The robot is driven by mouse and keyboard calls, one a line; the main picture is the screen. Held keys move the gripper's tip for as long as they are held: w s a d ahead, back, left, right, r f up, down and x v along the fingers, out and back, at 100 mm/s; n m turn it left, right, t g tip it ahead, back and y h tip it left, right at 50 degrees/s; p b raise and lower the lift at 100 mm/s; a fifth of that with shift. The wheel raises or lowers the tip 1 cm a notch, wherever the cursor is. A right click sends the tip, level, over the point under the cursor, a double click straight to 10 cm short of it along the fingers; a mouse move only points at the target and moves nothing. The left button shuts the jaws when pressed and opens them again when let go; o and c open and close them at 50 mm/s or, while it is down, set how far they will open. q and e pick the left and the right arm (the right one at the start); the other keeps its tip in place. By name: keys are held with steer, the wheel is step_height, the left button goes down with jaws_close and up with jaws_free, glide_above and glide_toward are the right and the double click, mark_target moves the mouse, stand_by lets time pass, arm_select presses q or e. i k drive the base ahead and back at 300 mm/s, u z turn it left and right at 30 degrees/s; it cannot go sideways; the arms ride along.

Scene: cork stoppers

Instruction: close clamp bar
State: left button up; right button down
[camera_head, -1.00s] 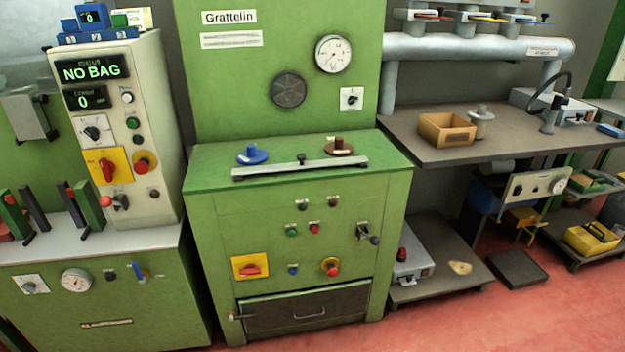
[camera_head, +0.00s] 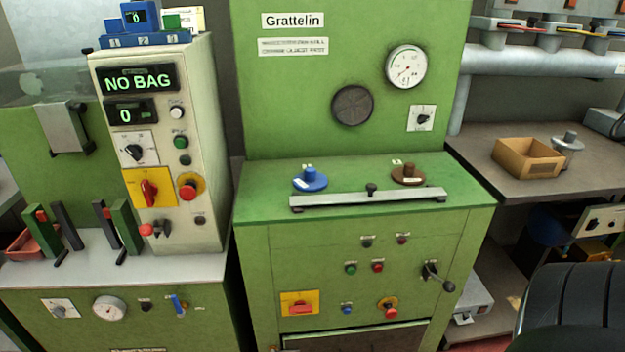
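A grey clamp bar (camera_head: 335,201) with a small black knob (camera_head: 371,189) lies along the front of the green top of the Grattelin machine (camera_head: 262,202). Behind it on the same top are a blue knobbed disc (camera_head: 310,180) at left and a brown knobbed disc (camera_head: 408,176) at right. The bar spans in front of both discs; I cannot tell whether it touches the top. A dark curved part of my own arm shows at the lower right edge. Neither gripper is in view.
A counting console (camera_head: 205,150) reading NO BAG stands on the grey-topped cabinet (camera_head: 170,275) to the left. A lever (camera_head: 437,277) sticks out of the machine's front at right. A workbench (camera_head: 480,155) with a cardboard box (camera_head: 527,158) and a grey weight-like object (camera_head: 568,146) stands to the right.

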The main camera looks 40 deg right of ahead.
mark_target(371, 194)
steer(key=z, duration=0.35)
steer(key=i, duration=1)
steer(key=z, duration=1)
